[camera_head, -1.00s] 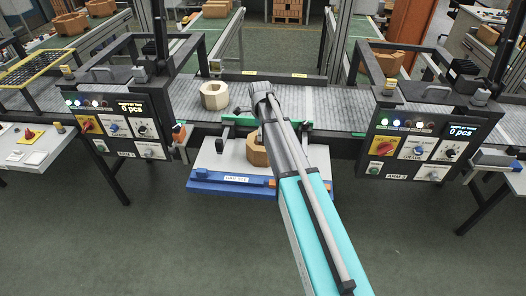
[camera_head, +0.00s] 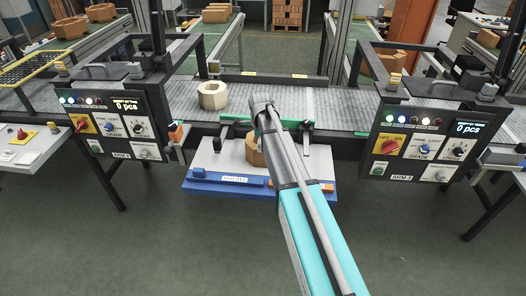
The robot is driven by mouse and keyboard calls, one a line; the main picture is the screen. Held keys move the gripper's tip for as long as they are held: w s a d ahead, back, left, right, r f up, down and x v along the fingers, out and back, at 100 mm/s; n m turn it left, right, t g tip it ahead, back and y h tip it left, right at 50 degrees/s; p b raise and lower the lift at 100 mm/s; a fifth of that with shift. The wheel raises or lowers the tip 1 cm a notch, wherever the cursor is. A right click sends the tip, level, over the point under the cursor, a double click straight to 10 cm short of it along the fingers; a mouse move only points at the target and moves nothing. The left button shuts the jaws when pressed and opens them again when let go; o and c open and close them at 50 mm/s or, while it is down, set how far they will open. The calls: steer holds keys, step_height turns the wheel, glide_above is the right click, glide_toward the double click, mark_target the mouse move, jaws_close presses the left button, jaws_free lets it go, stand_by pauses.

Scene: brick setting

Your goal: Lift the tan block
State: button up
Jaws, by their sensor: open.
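A pale tan, hollow, many-sided block (camera_head: 213,95) stands on the grey conveyor (camera_head: 180,97), left of my arm. A darker orange-tan block (camera_head: 254,151) sits on a white, blue-fronted station (camera_head: 210,160) before the conveyor, partly covered by my arm. I cannot tell which one the task means. My arm reaches up from the lower right, and my gripper (camera_head: 260,112) is at its far end, over the station's back edge. Its jaws are open but mostly hidden behind the wrist. It is right of the pale block and apart from it; contact with the darker block cannot be seen.
Control panels stand left (camera_head: 112,122) and right (camera_head: 425,130) of the station, under dark frames over the conveyor. A green bar (camera_head: 305,126) with black brackets edges the station's back. More orange-brown blocks (camera_head: 393,64) lie farther back. The floor in front is clear.

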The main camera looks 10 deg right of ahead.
stand_by(0.4)
steer(key=shift+f+b, duration=2.6)
steer(key=shift+f, duration=0.05)
jaws_close()
